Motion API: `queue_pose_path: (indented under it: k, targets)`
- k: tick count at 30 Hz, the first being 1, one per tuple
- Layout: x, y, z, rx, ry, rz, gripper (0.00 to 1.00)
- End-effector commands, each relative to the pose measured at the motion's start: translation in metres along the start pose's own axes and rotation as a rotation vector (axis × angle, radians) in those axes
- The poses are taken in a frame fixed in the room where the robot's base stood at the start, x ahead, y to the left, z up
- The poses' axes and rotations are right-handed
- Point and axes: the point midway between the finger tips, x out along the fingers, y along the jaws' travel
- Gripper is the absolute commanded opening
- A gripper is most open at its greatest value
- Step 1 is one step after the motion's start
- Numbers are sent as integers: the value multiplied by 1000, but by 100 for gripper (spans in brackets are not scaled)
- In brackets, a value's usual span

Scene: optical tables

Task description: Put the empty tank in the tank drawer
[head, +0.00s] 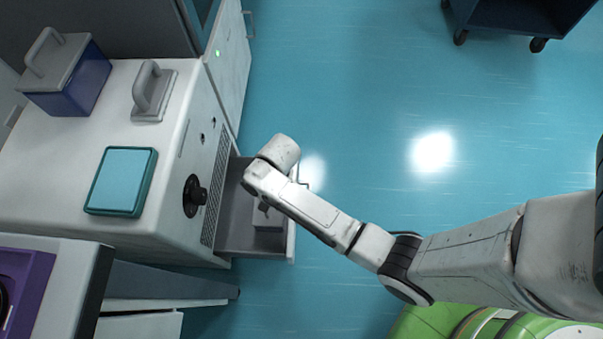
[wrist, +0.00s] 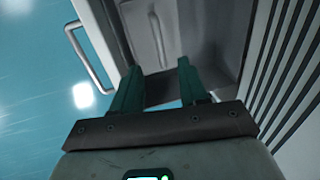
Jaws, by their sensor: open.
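The tank drawer (head: 237,232) is pulled out from the white machine's front. A grey block (head: 268,216) with a raised part stands inside it, partly covered by my arm. The wrist view shows the drawer's interior (wrist: 215,45) and a grey moulded shape with a ridge (wrist: 150,35), likely the same block. My gripper (wrist: 158,67) points down over the drawer, its green fingers apart with nothing visibly held. In the head view my arm hides it. A blue tank with a grey handled lid (head: 68,80) stands on the machine top. I cannot tell which tank is empty.
The drawer handle (wrist: 88,60) and machine grille (wrist: 275,75) flank my gripper. Open floor (head: 370,100) lies right; a dark cart (head: 520,14) stands far.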

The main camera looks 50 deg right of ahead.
Motion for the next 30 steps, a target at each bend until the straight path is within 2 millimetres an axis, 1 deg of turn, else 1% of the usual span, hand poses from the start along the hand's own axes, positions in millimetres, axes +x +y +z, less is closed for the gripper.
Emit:
queue_pose_path:
  k: [3, 5, 8, 11, 12, 14, 15, 18, 21, 25, 30]
  targets:
    - [-1, 2, 0, -7, 1, 1, 43]
    - [-5, 7, 0, -31, 6, 5, 43]
    - [-20, 29, 3, -134, 17, 23, 43]
    - [-49, 62, 11, -304, 28, 53, 43]
    - [-62, 76, 16, -379, 31, 67, 43]
    - [-83, 96, 24, -490, 30, 88, 43]
    - [-96, 108, 30, -561, 28, 101, 43]
    - [-128, 134, 45, -714, 20, 126, 43]
    - [-151, 151, 57, -824, 10, 144, 43]
    - [-167, 162, 65, -900, 3, 154, 43]
    - [-169, 163, 66, -916, 1, 156, 43]
